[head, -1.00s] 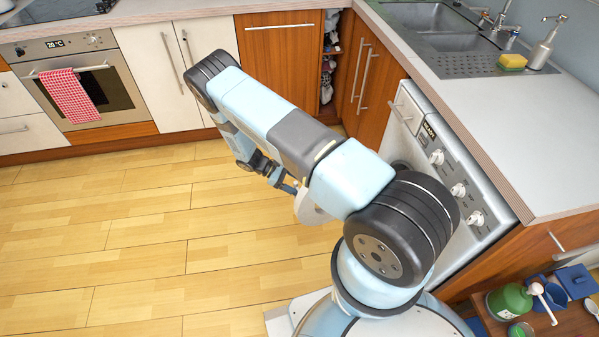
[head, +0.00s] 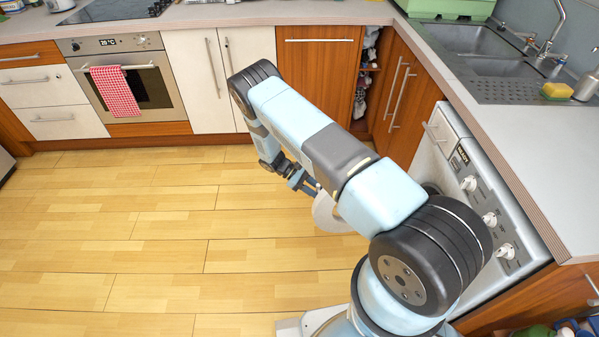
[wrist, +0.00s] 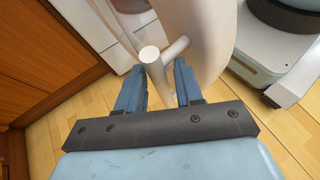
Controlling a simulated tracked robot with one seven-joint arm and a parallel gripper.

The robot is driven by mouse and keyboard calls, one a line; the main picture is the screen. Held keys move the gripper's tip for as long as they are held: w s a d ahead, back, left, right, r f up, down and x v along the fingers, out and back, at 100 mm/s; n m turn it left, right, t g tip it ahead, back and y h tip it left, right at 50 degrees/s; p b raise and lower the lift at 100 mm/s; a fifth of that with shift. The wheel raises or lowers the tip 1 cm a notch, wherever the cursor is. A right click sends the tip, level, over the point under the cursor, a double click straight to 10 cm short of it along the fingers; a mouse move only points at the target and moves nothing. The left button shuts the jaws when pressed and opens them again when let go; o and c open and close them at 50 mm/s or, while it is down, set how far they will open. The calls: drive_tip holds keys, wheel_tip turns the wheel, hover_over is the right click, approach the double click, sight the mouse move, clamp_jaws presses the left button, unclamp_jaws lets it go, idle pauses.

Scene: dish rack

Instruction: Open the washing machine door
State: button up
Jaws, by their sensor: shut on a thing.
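The washing machine (head: 462,200) is a white front-loader under the counter at the right in the head view. Its white round door (head: 326,213) stands swung out from the front, partly hidden behind my arm. A dark part of the machine's opening (head: 431,188) shows beside my arm. My gripper (head: 306,186) is at the door's near-left edge. In the wrist view my gripper (wrist: 160,75) is shut on the white bar handle (wrist: 150,54), which sits between the two blue fingers. The door's curved white rim (wrist: 212,35) rises just beyond it.
Clear wooden floor (head: 130,240) lies left of the door. White and wooden cabinets and an oven (head: 130,85) with a checked towel line the back. The grey counter (head: 510,130) with a sink (head: 455,40) runs above the machine.

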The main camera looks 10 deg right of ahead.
drive_tip(key=w+a, duration=0.4)
drive_tip(key=w, duration=0.6)
drive_tip(key=shift+r, duration=0.3)
idle(0.8)
drive_tip(key=shift+w, duration=0.1)
